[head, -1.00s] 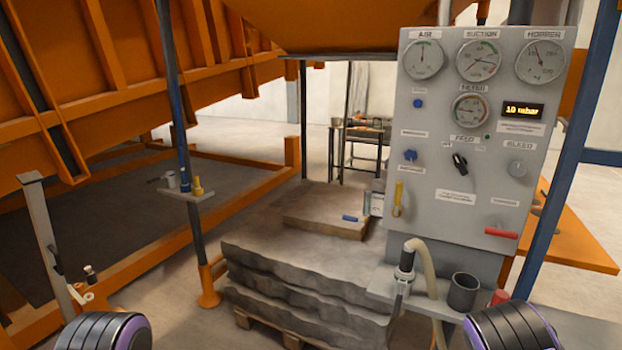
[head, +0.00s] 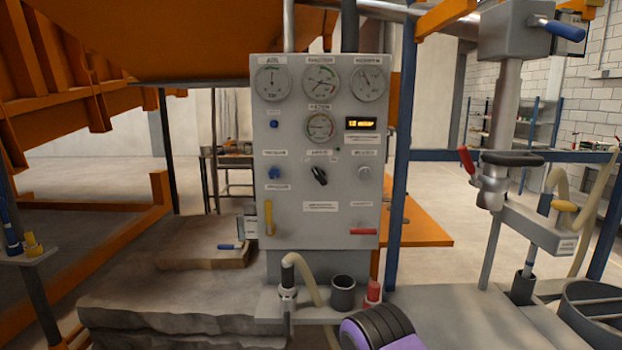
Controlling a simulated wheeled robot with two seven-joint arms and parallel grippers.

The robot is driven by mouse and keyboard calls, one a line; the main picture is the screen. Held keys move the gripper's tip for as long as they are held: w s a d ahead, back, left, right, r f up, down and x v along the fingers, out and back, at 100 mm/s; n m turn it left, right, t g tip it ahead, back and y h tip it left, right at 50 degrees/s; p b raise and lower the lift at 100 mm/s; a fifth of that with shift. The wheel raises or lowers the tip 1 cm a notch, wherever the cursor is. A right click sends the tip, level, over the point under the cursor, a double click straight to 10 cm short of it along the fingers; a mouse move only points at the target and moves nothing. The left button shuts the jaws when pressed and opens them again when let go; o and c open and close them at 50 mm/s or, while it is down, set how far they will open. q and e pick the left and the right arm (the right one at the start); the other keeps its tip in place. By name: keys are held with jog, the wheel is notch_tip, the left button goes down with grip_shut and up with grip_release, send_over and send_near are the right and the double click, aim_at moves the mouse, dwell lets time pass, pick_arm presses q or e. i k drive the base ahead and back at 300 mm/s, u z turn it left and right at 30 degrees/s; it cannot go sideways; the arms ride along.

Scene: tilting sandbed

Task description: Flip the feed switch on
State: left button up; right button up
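The grey control panel (head: 290,215) stands upright in the middle of the head view. The feed switch (head: 319,175) is a black rotary knob at the panel's centre, below the gauges, with its pointer tilted to the upper left. A small label sits just above it, too small to read surely. Nothing covers the switch. A rounded black and purple part of my own arm shows at the bottom, right of centre, well below the panel. Neither gripper's fingers are in view.
A ledge below the panel holds a hose nozzle (head: 288,278), a dark cup (head: 343,293) and a red-topped item (head: 373,293). A blue post (head: 398,150) rises right of the panel. Stacked slabs (head: 150,302) lie at lower left. A valve stand (head: 497,130) is at right.

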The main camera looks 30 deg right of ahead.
aim_at(320, 175)
jog(key=u, duration=0.05)
jog(key=k, duration=0.6)
jog(key=z, duration=0.75)
jog(key=i, duration=0.95)
